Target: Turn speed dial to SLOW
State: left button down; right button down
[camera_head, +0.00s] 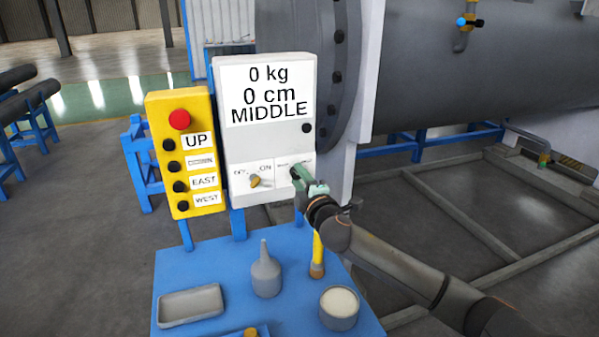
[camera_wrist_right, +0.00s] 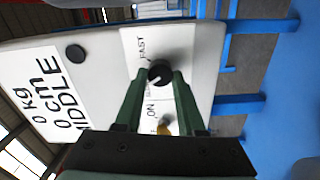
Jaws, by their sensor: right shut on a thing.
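The speed dial is a round black knob (camera_wrist_right: 160,72) on the lower right of the white control box (camera_head: 229,150). In the right wrist view its label reads FAST on one side, and the other end of the label is partly covered by my fingers. My right gripper (camera_wrist_right: 155,80) is shut on the dial, with one green finger on each side. In the head view the gripper (camera_head: 302,182) largely covers the dial, so its pointer is hard to read. The box's display (camera_head: 268,93) reads 0 kg, 0 cm, MIDDLE. My left gripper is not in view.
A yellow ON/OFF knob (camera_head: 255,181) sits left of the dial. A yellow button box (camera_head: 182,152) with a red button stands further left. Below, a blue table (camera_head: 205,265) holds a grey tray (camera_head: 190,306), an oil can (camera_head: 266,272) and a cup (camera_head: 339,308).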

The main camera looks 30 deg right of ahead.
jog(key=shift+n+p, duration=0.35)
jog(key=shift+n, duration=0.45)
jog(key=c, duration=0.5)
grip_release()
jog(key=b+v, duration=0.2)
jog(key=v, duration=1)
jog(key=shift+s, duration=0.25)
jog(key=shift+a, duration=0.1)
